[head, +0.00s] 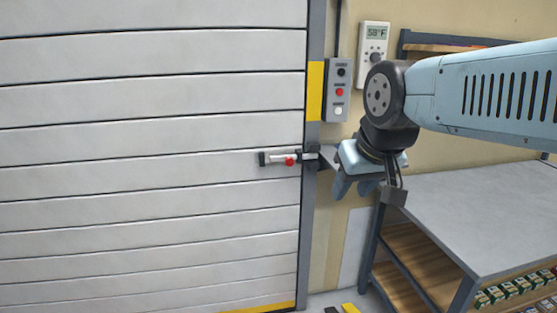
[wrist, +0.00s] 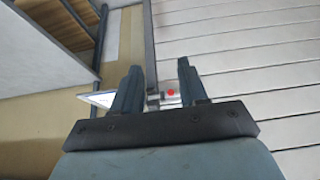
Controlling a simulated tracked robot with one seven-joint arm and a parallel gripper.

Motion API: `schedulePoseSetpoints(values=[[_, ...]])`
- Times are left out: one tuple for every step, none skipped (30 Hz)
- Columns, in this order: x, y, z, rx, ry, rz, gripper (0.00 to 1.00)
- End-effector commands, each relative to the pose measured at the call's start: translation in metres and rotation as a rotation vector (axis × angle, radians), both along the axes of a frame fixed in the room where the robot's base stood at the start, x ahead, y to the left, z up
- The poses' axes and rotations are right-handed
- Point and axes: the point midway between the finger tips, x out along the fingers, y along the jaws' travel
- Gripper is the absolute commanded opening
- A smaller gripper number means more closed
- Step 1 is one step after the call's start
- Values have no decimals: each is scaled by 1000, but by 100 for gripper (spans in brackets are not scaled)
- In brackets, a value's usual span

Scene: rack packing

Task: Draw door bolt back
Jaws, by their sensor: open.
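The door bolt (head: 278,160) is a short pale metal bar with a red knob (head: 290,161), mounted on the white slatted door (head: 150,180) near its right edge. Its right end meets a dark keeper (head: 311,155) on the grey door frame. The red knob also shows in the wrist view (wrist: 171,92), between the fingers and beyond them. My gripper (head: 354,188) is open and empty, to the right of the bolt and apart from it. In the wrist view my gripper (wrist: 159,66) shows two spread fingers, which hide part of the bolt's surroundings.
A control box (head: 338,90) with buttons and a thermostat (head: 373,43) hang on the wall right of the door frame. A grey-topped workbench (head: 480,210) with a lower shelf stands at the right. The space before the door is clear.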

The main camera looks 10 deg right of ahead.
Motion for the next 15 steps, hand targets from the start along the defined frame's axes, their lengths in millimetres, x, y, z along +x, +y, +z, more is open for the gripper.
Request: schedulePoseSetpoints(values=[[0,0,0,0,0,0,43],[0,0,0,0,0,0,43],[0,0,0,0,0,0,43],[0,0,0,0,0,0,43],[0,0,0,0,0,0,43],[0,0,0,0,0,0,43],[0,0,0,0,0,0,43],[0,0,0,0,0,0,43],[0,0,0,0,0,0,43],[0,0,0,0,0,0,43],[0,0,0,0,0,0,45],[1,0,0,0,-1,0,48],[2,0,0,-1,-3,0,48],[4,0,0,-1,-5,-2,48],[9,-1,-1,-4,-13,-3,48]])
